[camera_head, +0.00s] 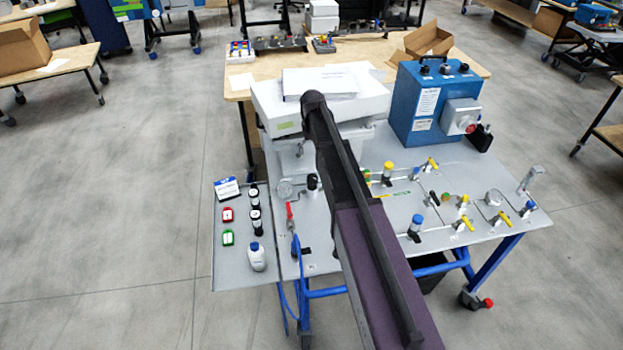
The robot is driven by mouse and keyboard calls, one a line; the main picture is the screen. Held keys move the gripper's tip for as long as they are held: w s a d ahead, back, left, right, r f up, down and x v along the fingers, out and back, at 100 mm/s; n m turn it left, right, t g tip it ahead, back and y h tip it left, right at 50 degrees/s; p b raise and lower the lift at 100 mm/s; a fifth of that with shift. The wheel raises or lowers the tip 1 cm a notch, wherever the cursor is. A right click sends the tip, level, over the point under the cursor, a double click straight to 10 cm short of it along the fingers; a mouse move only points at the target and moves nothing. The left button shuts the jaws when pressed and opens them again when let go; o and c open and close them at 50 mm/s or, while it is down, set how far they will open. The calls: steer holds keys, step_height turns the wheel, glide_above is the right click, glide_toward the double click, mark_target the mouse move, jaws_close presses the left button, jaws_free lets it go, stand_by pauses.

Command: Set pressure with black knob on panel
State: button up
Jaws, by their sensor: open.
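The panel (340,262) is a grey tabletop on a blue wheeled frame, with valves, gauges and thin lines on it. A small black knob (312,182) stands on its left part, just left of my arm. A round gauge (285,188) sits beside this knob on the left. My dark arm crosses the panel from the lower right up to the white box and covers the middle of the panel. My gripper does not show; the arm may hide it. The knob's setting and the gauge reading are too small to read.
A blue box (428,105) and a white box (270,108) stand at the panel's back. Yellow-handled and blue-topped valves (416,224) fill the right part. A side shelf (238,275) holds a white bottle (257,258) and small items. A red-handled valve (290,215) is near the gauge.

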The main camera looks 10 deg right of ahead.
mark_target(312, 177)
steer(key=shift+f+b, duration=6.6)
steer(key=shift+f, duration=0.1)
steer(key=c, duration=1.1)
